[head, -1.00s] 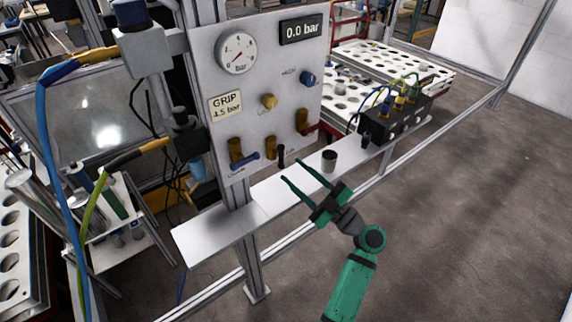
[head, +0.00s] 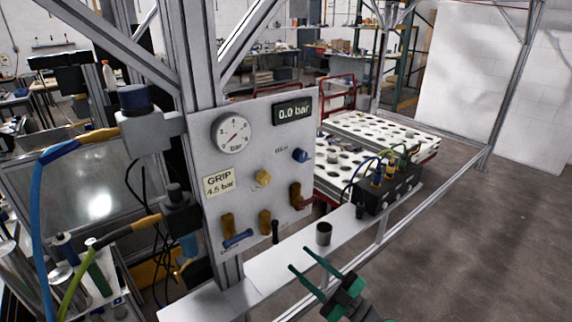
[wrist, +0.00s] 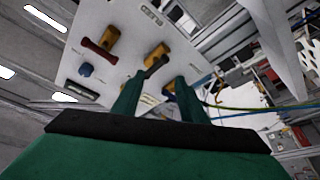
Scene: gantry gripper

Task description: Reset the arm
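My green gripper (head: 306,272) is at the bottom of the head view, in front of the narrow metal shelf (head: 262,272). Its two fingers are apart with nothing between them. In the wrist view my gripper (wrist: 158,95) shows both fingers spread, pointing toward the valve panel. The grey panel (head: 240,192) stands behind the shelf with a dial gauge (head: 231,133), a display (head: 292,112) reading 0.0 bar and a label (head: 219,181) reading GRIP 4.5 bar. A blue-handled valve (head: 237,239) and a red-handled valve (head: 300,203) are on its lower part.
A small dark cup (head: 323,234) stands on the shelf near my fingers. A black block with coloured hoses (head: 388,190) sits further right on the shelf. White trays with holes (head: 345,170) are behind. The floor (head: 470,250) at the right is clear.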

